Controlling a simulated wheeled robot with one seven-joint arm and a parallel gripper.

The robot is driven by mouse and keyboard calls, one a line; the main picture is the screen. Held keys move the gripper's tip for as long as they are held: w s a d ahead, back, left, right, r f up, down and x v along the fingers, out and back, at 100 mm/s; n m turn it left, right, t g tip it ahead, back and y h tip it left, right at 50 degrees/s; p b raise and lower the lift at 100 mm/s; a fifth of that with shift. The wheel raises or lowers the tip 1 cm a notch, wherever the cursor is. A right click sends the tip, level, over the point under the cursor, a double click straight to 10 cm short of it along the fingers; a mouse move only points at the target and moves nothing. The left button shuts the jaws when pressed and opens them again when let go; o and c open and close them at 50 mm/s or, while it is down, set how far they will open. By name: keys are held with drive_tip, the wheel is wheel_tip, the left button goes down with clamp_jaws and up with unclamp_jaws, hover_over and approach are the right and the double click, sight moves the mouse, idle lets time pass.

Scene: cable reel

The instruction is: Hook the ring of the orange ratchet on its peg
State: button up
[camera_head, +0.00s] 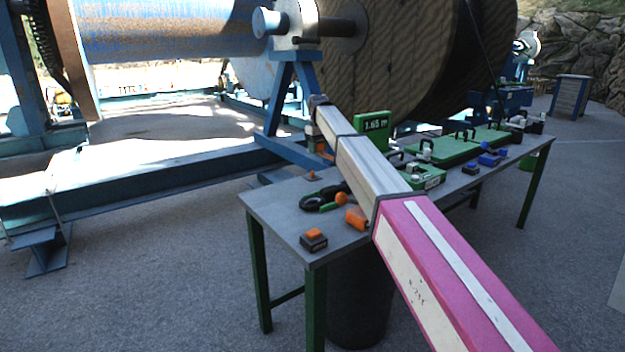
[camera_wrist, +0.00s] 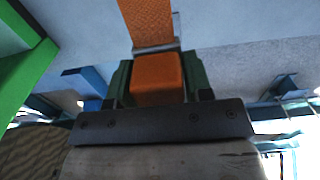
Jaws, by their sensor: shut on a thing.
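In the wrist view, the orange ratchet (camera_wrist: 157,75) sits between the dark green fingers of my gripper (camera_wrist: 158,88), which is shut on it. An orange strap-like piece (camera_wrist: 147,22) runs from it to the top edge, past a light metal bar. I cannot make out its ring or the peg. In the head view, my own arm crosses the table and hides most of the gripper. A small orange patch (camera_head: 321,147) shows beside the arm's far part; I cannot tell whether it is the ratchet.
The grey table (camera_head: 270,205) carries a green display (camera_head: 374,130) reading 1.65 m, green cases (camera_head: 440,150), a black and green tool (camera_head: 325,198), an orange piece (camera_head: 356,217) and an orange-topped block (camera_head: 313,239). A large wooden reel (camera_head: 400,55) on a blue stand (camera_head: 290,110) is behind.

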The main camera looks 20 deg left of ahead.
drive_tip(key=shift+f, duration=2.35)
drive_tip(key=shift+f, duration=3.2)
idle(2.4)
